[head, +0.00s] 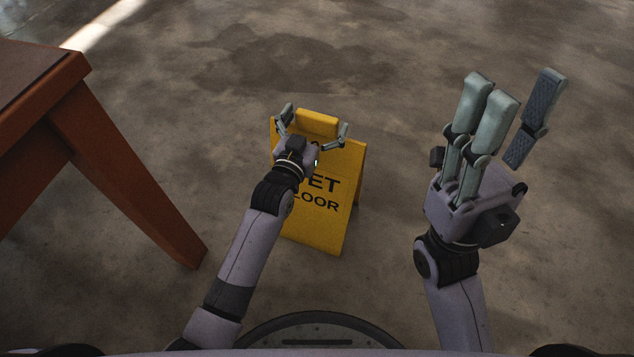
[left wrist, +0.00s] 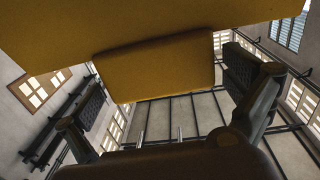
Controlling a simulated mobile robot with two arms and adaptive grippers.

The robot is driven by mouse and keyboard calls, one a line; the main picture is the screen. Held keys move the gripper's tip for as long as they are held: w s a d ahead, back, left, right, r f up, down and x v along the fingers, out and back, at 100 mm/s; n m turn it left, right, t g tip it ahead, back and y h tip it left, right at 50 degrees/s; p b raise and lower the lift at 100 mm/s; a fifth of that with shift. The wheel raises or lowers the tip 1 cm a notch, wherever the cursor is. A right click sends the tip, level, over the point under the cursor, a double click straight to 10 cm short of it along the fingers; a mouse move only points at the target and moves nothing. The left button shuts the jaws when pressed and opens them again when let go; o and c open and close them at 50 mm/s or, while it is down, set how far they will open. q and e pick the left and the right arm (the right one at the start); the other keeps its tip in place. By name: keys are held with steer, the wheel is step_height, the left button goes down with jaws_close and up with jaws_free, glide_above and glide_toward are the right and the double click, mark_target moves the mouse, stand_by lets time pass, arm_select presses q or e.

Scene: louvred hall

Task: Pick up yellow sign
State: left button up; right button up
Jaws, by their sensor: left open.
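The yellow sign (head: 318,228) stands upright on the floor in the middle of the head view, with dark lettering of which "ET" and "LOOR" show. My left gripper (head: 315,121) is at its upper part, with its fingers spread apart on either side of the sign's top. The gripper and wrist hide part of the sign's face. In the left wrist view the sign (left wrist: 155,65) fills the upper middle, its narrower part between the open fingers (left wrist: 165,85); I cannot tell whether they touch it. My right gripper (head: 522,110) is open and empty, to the right of the sign.
A reddish-brown wooden table (head: 125,170) stands at the left, its slanted leg reaching the floor near my left arm. The concrete floor (head: 400,90) is clear behind and to the right of the sign, with a dark stain behind it. Windowed walls show in the left wrist view.

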arm_select(q)
steer(key=shift+w, duration=0.25)
steer(key=shift+c, duration=0.5)
steer(key=c, duration=1.7)
steer(key=shift+d+r, duration=0.1)
steer(key=shift+r, duration=0.1)
steer(key=shift+c, duration=0.5)
steer(key=shift+r, duration=0.1)
